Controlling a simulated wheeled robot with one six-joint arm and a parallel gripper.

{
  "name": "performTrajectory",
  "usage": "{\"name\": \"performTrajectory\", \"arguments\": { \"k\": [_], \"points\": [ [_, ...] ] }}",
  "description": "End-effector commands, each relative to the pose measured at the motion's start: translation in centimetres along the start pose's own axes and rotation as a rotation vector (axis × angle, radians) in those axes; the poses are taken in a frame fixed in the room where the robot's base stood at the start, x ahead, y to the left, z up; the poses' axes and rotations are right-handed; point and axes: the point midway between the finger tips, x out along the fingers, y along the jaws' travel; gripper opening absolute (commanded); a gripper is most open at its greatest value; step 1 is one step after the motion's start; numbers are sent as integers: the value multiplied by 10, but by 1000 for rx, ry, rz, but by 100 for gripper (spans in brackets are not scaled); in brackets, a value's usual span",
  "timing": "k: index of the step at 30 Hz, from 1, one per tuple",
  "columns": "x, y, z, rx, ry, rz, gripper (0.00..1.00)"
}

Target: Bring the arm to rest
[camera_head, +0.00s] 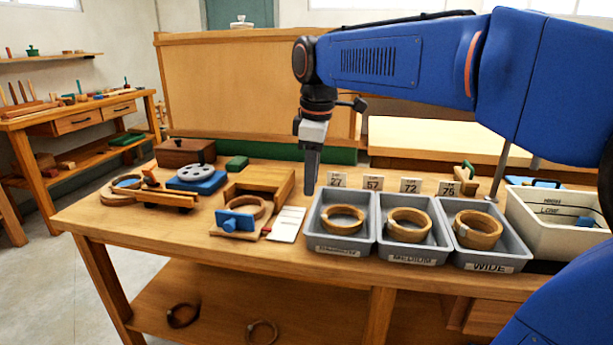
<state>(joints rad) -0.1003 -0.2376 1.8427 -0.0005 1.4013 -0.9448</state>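My blue arm (400,60) reaches in from the right above the workbench, and its wrist bends down at the left end of the upper link. My gripper (311,188) points straight down over the bench, behind and left of the left grey tray. Its fingers show edge-on as one dark grey shape, so the gap between them is hidden. No object shows at the fingertips. Each of the three grey trays holds a wooden ring: the left ring (343,227), the middle ring (409,234) and the right ring (477,240).
The left tray (337,249), middle tray (412,258) and right tray (487,265) line the front edge. Number cards (410,186) stand behind them. A white bin (540,232) is at right. A wooden fixture (262,184) and a blue-based dial (196,185) stand left of my gripper.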

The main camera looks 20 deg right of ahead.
Motion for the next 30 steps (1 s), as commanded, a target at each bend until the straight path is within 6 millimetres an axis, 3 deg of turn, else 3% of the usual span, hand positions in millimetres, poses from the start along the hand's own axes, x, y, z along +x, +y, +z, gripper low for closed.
{"name": "performTrajectory", "arguments": {
  "k": [5, 10, 20, 30],
  "points": [
    [0, -1, 1, 3, 1, 1, 31],
    [6, -15, 16, 82, 14, 20, 31],
    [52, -82, 77, 459, 87, 92, 31],
    [118, -150, 134, 851, 190, 144, 31]
  ]
}}
